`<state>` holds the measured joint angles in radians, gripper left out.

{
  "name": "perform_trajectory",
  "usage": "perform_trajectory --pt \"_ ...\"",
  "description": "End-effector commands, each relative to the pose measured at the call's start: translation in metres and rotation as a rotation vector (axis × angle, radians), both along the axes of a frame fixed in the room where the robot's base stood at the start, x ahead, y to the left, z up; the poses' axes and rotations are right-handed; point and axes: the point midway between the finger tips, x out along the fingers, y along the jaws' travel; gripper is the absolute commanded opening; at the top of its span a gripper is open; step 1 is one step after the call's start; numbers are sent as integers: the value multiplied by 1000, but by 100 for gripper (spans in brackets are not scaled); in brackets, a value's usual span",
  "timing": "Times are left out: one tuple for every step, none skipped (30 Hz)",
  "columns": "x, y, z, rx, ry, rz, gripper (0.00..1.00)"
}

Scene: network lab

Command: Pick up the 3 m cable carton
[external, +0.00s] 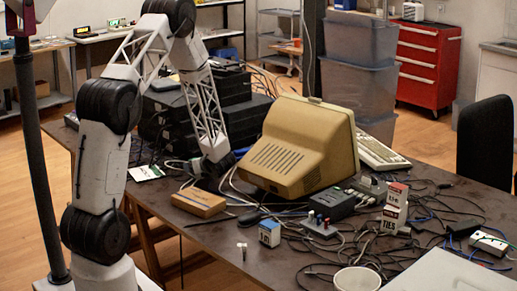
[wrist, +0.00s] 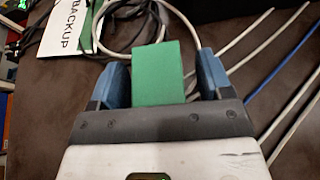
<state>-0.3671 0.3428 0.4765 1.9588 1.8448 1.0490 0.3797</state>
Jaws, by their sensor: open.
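In the wrist view, my gripper (wrist: 160,70) is open, with a blue finger on each side of a plain green box (wrist: 160,68). Gaps show between the box and both fingers. No length marking shows on the green box, so I cannot tell if it is the 3 m carton. In the external view, my gripper (external: 208,176) is low over the table, left of the beige monitor; the green box is not visible there. Other small cartons are a blue-and-white one (external: 269,234) and a red-and-white one (external: 397,192); their print is too small to read surely.
Grey and blue cables (wrist: 275,85) lie right of my gripper. A BACKUP card (wrist: 68,30) lies at upper left. The beige monitor (external: 300,150), black equipment stack (external: 240,115) and tan box (external: 198,202) crowd my gripper. The table's front left is fairly clear.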

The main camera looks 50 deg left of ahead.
Motion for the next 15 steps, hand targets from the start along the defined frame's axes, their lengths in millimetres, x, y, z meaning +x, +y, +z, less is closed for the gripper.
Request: perform_trajectory --pt "0 0 0 0 0 0 72" --pt "0 0 0 0 0 0 72" --pt "0 0 0 0 0 0 72" --pt "0 0 0 0 0 0 72" --pt "0 0 0 0 0 0 72" --pt "0 0 0 0 0 0 72" --pt "0 0 0 0 0 0 72" --pt "0 0 0 0 0 0 72" --pt "0 0 0 0 0 0 72" --pt "0 0 0 0 0 0 72" --pt "0 0 0 0 0 0 72" --pt "0 0 0 0 0 0 72" --pt "0 0 0 0 0 0 72" --pt "0 0 0 0 0 0 69" --pt "0 0 0 0 0 0 63"
